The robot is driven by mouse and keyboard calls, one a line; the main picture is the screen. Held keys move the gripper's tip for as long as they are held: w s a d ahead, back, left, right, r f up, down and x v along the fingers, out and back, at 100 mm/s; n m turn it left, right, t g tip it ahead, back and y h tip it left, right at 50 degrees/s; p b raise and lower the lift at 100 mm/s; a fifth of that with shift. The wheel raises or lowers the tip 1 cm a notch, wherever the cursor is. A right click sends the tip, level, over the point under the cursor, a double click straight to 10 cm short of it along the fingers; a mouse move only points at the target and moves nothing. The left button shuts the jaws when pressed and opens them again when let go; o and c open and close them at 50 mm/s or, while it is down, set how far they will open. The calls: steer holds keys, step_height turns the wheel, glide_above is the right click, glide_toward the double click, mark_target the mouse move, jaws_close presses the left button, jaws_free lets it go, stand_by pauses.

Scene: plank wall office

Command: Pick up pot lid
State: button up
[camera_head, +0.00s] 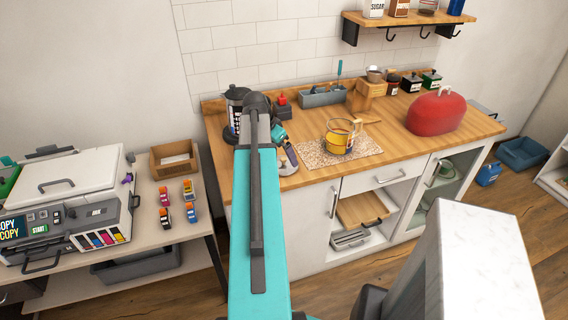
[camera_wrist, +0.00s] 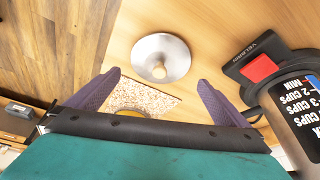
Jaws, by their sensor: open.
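The pot lid (camera_wrist: 160,58) is a round silver lid with a pale knob at its middle, lying on the wooden counter in the wrist view. In the head view a part of the lid (camera_head: 287,167) shows at the counter's front left, partly hidden by my arm and gripper. My gripper (camera_wrist: 158,80) is open and empty, its two purple-grey fingers spread apart, with the lid showing between and beyond their tips. In the head view my gripper (camera_head: 290,154) hangs over the counter's left end, close to the lid; the exact height gap is hard to tell.
A dark coffee maker with cup markings (camera_wrist: 304,105) stands close right of my gripper in the wrist view. A red pot-like dome (camera_head: 436,113) sits at the counter's right.

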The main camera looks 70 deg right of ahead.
mark_target(283, 158)
steer(key=shift+p+x, duration=1.05)
steer(key=shift+x, duration=1.35)
steer(key=shift+a, duration=0.15)
steer(key=c, duration=0.8)
